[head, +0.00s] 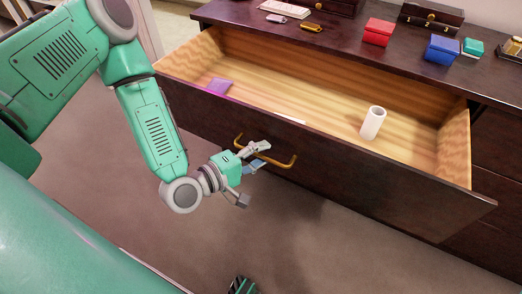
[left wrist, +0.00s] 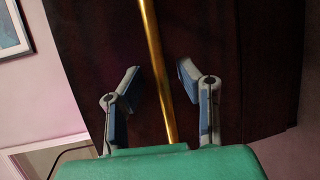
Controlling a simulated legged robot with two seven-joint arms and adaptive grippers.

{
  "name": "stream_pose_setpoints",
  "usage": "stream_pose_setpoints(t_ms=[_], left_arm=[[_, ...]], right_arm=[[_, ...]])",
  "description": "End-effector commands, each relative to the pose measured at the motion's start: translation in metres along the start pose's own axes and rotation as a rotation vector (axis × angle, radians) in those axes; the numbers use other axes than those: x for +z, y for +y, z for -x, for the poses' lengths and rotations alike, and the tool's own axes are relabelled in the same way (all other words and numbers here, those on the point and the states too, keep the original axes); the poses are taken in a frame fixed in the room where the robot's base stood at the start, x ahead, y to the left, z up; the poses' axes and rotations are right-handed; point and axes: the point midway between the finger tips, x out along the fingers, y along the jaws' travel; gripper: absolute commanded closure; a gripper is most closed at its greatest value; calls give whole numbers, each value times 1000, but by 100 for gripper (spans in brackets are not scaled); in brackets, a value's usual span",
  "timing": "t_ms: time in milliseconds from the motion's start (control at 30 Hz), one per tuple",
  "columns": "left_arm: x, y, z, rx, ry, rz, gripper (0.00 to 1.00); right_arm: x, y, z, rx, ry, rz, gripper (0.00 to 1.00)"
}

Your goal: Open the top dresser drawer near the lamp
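The top dresser drawer (head: 330,170) is pulled well out, its pale wooden inside exposed. Its dark front carries a brass bar handle (head: 283,164). My left gripper (head: 254,174) is at the left part of this handle. In the left wrist view, the brass handle (left wrist: 157,70) runs between the two fingers of my left gripper (left wrist: 160,82). The fingers are spread, with gaps visible on both sides of the bar. No lamp shows in either view.
Inside the drawer are a purple item (head: 219,86) and a white cylinder (head: 373,123). The dresser top (head: 340,35) holds a red box (head: 378,32), a blue box (head: 442,49) and other small items. Carpet (head: 310,235) lies clear below the drawer front.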

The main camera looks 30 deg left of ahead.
Motion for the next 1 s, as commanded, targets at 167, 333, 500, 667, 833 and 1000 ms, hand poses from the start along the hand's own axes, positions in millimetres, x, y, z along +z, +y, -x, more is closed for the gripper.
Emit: stream_pose_setpoints(t_ms=[167,333,500,667,833,1000], left_arm=[[0,-1,4,-4,0,0,69],[-1,-2,30,-6,2,2,69],[-1,-1,67,-6,2,4,69],[-1,0,97,-5,2,4,69],[-1,0,115,-3,1,2,69],[-1,1,120,-1,0,1,69]], right_arm=[[2,0,-6,0,2,0,60],[2,0,-6,0,3,0,60],[2,0,-6,0,3,0,60],[2,0,-6,0,2,0,60],[2,0,-6,0,2,0,60],[1,0,-6,0,2,0,60]])
